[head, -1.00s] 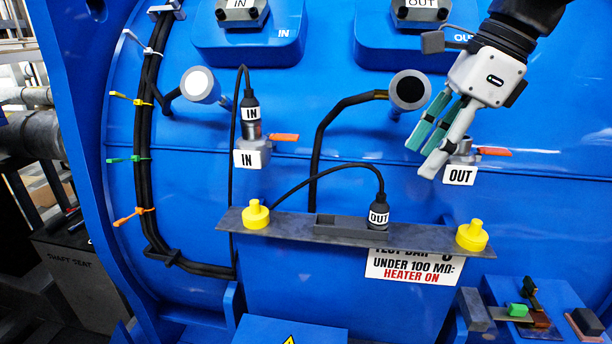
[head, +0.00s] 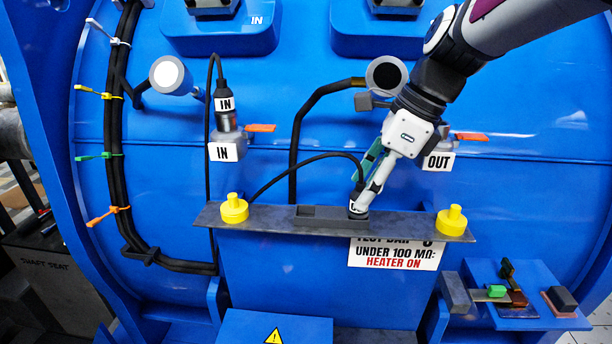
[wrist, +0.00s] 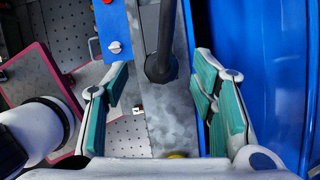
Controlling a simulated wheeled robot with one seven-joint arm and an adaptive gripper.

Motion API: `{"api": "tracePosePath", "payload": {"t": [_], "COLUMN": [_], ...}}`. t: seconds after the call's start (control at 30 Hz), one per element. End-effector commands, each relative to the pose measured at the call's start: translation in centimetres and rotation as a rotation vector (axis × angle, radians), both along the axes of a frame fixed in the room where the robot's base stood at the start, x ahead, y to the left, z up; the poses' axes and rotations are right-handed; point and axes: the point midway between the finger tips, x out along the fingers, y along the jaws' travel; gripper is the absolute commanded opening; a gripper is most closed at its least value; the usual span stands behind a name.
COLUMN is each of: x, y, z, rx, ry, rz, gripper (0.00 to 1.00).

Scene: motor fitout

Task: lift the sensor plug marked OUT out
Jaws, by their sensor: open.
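The sensor plug marked OUT (head: 355,208) stands on the grey bar (head: 280,222), mostly hidden behind my gripper in the head view, with part of its white label showing. Its black cable arcs off to the left. My gripper (head: 366,190) is at the plug, coming down from the upper right. In the wrist view the black plug top (wrist: 160,68) lies between my two open green-padded fingers (wrist: 162,78), with a gap on each side. I cannot tell how far down the plug the fingertips reach.
Yellow knobs (head: 235,208) (head: 451,220) stand at both ends of the bar. The IN plug (head: 226,115) sits in its socket on the left. The OUT socket label (head: 438,162) is right of my gripper. A blue shelf with small parts (head: 517,318) is at lower right.

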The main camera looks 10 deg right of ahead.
Motion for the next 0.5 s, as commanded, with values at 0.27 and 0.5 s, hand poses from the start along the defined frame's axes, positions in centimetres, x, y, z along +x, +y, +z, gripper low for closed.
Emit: {"api": "tracePosePath", "payload": {"t": [0.27,0.5], "x": [0.5,0.6], "y": [0.9,0.9], "z": [-2.6,-2.6], "rx": [-0.001,-0.001], "ry": [0.001,0.0], "rz": [0.001,0.001], "gripper": [0.52,0.47]}}
